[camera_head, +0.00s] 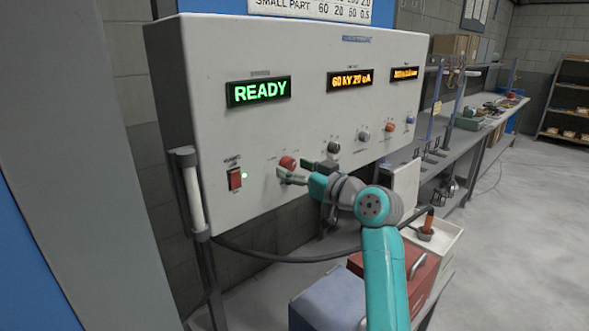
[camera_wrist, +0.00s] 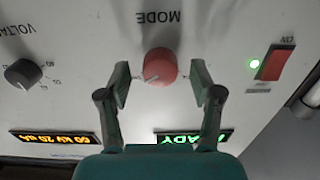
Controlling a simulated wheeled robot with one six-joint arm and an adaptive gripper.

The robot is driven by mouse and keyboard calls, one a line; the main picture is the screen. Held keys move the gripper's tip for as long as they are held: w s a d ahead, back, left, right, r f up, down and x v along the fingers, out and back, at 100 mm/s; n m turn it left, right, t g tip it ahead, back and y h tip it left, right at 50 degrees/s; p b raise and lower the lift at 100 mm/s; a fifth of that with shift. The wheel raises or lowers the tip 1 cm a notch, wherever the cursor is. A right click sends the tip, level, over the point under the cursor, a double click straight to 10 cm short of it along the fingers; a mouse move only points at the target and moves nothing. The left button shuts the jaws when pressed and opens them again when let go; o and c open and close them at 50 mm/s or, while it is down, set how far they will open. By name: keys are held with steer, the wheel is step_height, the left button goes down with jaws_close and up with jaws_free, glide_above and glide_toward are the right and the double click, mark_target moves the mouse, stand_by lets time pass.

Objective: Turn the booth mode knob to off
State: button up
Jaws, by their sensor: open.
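The booth mode knob is a round red knob (camera_wrist: 160,67) under the word MODE, which appears upside down in the wrist view. A pale pointer line shows on its face; the position labels are too small to read. In the head view the knob (camera_head: 288,162) sits low on the white control panel (camera_head: 220,60). My gripper (camera_wrist: 160,88) is open, with one finger on each side of the knob. I cannot tell whether either finger touches it. In the head view my gripper (camera_head: 292,173) is at the panel, close to the knob.
A red rocker switch (camera_head: 235,179) with a lit green light is left of the knob. A dark voltage knob (camera_wrist: 24,73) and further knobs are to its right on the panel. Green READY (camera_head: 258,91) and amber displays are above. A workbench (camera_head: 480,135) stands at right.

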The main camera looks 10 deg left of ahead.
steer(key=shift+w+a, duration=0.15)
steer(key=shift+a, duration=0.05)
steer(key=c, duration=1.1)
steer(key=shift+c, duration=0.2)
steer(key=shift+n, duration=0.4)
steer(key=n, duration=1.1)
